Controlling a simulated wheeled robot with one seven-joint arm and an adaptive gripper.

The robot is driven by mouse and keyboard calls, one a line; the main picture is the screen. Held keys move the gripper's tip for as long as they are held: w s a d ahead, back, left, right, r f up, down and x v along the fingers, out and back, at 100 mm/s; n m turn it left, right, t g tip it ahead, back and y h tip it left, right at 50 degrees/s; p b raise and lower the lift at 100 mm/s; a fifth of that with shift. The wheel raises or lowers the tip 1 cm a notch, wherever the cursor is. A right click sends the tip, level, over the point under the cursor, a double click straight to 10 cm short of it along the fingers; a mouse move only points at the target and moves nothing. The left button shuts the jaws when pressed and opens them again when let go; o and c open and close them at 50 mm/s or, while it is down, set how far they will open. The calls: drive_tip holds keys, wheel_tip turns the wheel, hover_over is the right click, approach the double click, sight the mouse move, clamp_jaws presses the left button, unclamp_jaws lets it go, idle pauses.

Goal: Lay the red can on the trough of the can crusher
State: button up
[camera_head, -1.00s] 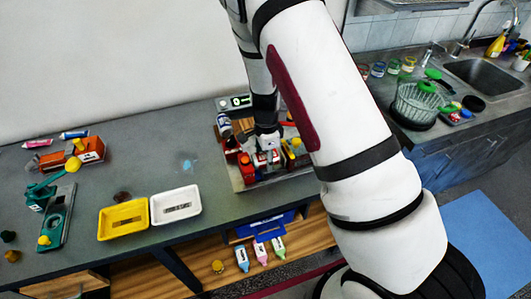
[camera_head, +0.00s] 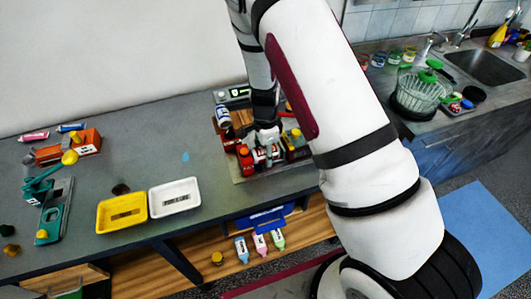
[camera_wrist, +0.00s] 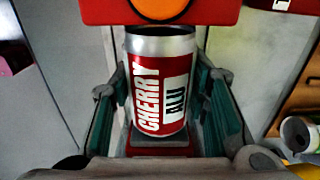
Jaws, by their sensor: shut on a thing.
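The red can (camera_wrist: 160,85), printed "CHERRY ALU" with a silver rim, fills the middle of the wrist view. It stands between the teal-padded fingers of my gripper (camera_wrist: 163,115), which is shut on it. In the head view my gripper (camera_head: 267,140) is low over the cluttered grey tray at the counter's middle, and I cannot make out the can clearly there. A teal device (camera_head: 50,212) with a lever and yellow knob stands at the far left; it may be the can crusher, but I cannot tell for sure.
A red block with an orange disc (camera_wrist: 165,8) is close beyond the can. The grey tray (camera_head: 250,176) holds several items. A yellow tray (camera_head: 104,228) and a white tray (camera_head: 153,211) lie left of it. An orange-red device (camera_head: 88,142) stands behind the teal one.

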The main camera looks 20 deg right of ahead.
drive_tip(key=o, duration=0.9)
drive_tip(key=shift+r+p, duration=0.95)
drive_tip(key=shift+r, duration=2.55)
drive_tip(key=s+a+r+n+t+y, duration=0.1)
drive_tip(key=s+r+n, duration=0.3)
drive_tip(key=r, duration=0.8)
drive_tip(key=s+a+r+n+t+y, duration=0.1)
drive_tip(key=s+r+n, duration=0.35)
drive_tip(key=r, duration=0.65)
drive_tip(key=s+r+n+t, duration=0.1)
drive_tip(key=s+r+n, duration=0.2)
drive_tip(key=s, duration=0.2)
drive_tip(key=s+d+r+n+t+h, duration=0.1)
drive_tip(key=s+r+n, duration=0.2)
drive_tip(key=s, duration=0.3)
drive_tip(key=s+d+r+n+t+h+b, duration=0.1)
drive_tip(key=s+r+n, duration=0.2)
drive_tip(key=s, duration=0.2)
drive_tip(key=shift+s+r+n+t, duration=0.25)
drive_tip(key=shift+s+t, duration=0.05)
